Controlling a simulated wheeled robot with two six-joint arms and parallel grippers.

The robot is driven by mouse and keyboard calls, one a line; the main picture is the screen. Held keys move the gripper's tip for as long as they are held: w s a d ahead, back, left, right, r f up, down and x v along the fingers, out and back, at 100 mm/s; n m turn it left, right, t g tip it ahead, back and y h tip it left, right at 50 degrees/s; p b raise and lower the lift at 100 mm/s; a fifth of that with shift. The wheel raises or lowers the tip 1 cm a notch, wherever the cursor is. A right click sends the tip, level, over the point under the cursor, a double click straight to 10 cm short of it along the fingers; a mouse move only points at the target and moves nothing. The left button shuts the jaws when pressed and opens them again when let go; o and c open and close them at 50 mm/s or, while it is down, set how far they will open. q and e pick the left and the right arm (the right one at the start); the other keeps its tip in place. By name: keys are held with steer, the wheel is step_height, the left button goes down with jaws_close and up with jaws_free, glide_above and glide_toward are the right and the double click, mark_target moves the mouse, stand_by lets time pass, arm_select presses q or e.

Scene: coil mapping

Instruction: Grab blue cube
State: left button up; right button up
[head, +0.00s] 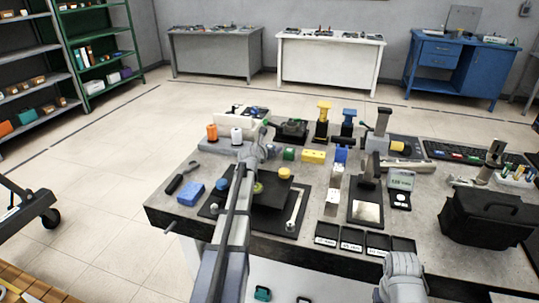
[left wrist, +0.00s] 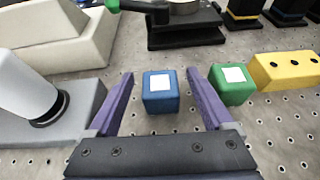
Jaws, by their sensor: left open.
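The blue cube (left wrist: 160,95) with a white square on its top stands on the perforated worktop in the left wrist view. My left gripper (left wrist: 159,76) is open, with one purple finger on each side of the cube and a visible gap to both. The cube stands between the finger ends. In the head view my left gripper (head: 264,149) reaches over the table from the front, and I cannot make out the blue cube there, likely behind the gripper. My right gripper is not visible.
A green cube (left wrist: 231,86) stands close beside the right finger, with a yellow block (left wrist: 287,70) farther right. A grey block (left wrist: 60,115) with a white cylinder is at the left. A black device (left wrist: 185,27) stands behind. The head view shows a crowded tabletop (head: 165,205).

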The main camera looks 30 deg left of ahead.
arm_select(q)
steer(key=shift+c, duration=0.2)
jaws_close()
stand_by(0.5)
